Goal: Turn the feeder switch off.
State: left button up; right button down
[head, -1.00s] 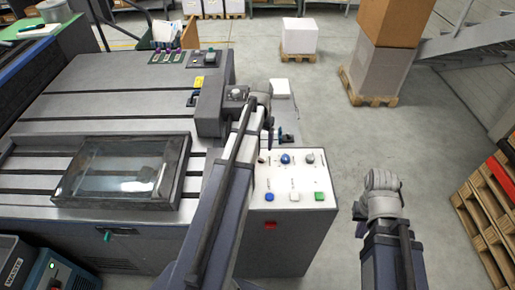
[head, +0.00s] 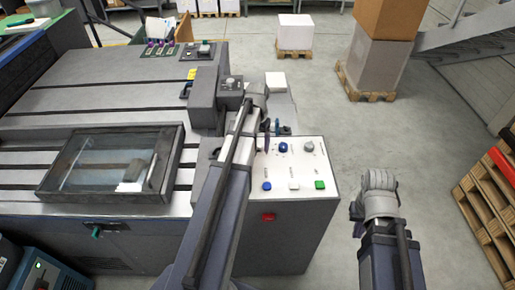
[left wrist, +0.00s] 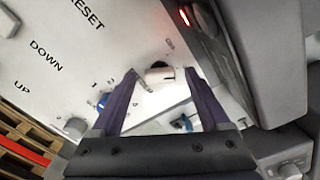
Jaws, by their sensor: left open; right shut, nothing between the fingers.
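The pale control panel (head: 297,170) has a blue knob (head: 283,147), a grey knob (head: 309,146) and a front row of blue, white and green buttons. My left gripper (head: 271,134) is open over the panel's back left part. In the left wrist view, a short white knob with a dark base (left wrist: 160,75) shows between its spread fingers (left wrist: 163,88), with no clear contact. The feeder label is not legible, so I cannot tell which knob is the feeder switch. My right gripper (head: 381,181) is shut and empty, off to the panel's right.
A dark housing with a red light (left wrist: 185,18) stands close beside the left gripper. A glass-topped frame (head: 110,163) lies on the machine bed. A red button (head: 268,217) is on the cabinet front. Open floor lies right of the cabinet.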

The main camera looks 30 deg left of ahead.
pick_arm(q)
jog(key=shift+f, duration=0.15)
jog(key=shift+c, duration=0.3)
grip_shut()
dwell(0.3)
